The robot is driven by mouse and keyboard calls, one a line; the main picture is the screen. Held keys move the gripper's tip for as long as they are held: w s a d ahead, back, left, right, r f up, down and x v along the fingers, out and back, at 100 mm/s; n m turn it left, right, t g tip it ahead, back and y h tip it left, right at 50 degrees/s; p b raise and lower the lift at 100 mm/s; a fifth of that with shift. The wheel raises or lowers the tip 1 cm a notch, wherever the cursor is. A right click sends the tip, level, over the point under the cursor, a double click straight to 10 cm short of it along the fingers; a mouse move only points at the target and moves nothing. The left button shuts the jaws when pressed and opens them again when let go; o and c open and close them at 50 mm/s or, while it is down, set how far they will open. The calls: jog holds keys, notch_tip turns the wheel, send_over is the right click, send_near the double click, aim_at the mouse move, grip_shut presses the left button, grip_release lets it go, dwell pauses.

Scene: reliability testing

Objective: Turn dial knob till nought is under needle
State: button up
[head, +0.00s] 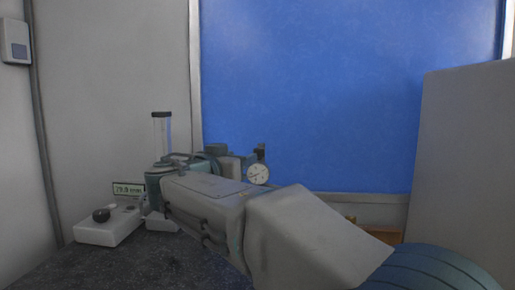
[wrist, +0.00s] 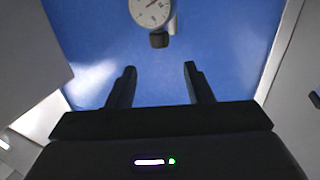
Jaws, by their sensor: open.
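A round white dial gauge (head: 258,174) shows in the head view just above my arm, with a dark piece (head: 260,152) at its top. In the wrist view the dial face (wrist: 150,12) is cut off by the top edge. A reddish needle crosses it, but the figures are too small to read. A dark knob (wrist: 159,40) sticks out from the dial's rim towards my gripper (wrist: 158,68). My gripper is open, with nothing between its fingers. The knob appears beyond the fingertips, in line with the gap. In the head view I cannot make out the fingers.
A white box (head: 100,232) with a black knob (head: 101,215) and a small display (head: 129,189) stands at left on the dark speckled table (head: 150,268). A clear cylinder (head: 161,133) stands behind my arm. A grey panel (head: 465,160) rises at right; a blue board (head: 345,90) is behind.

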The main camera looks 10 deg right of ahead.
aim_at(256, 151)
jog(key=p+x, duration=0.3)
jog(key=x, duration=0.8)
jog(key=shift+d, duration=0.1)
jog(key=shift+f, duration=0.1)
jog(key=c, duration=1)
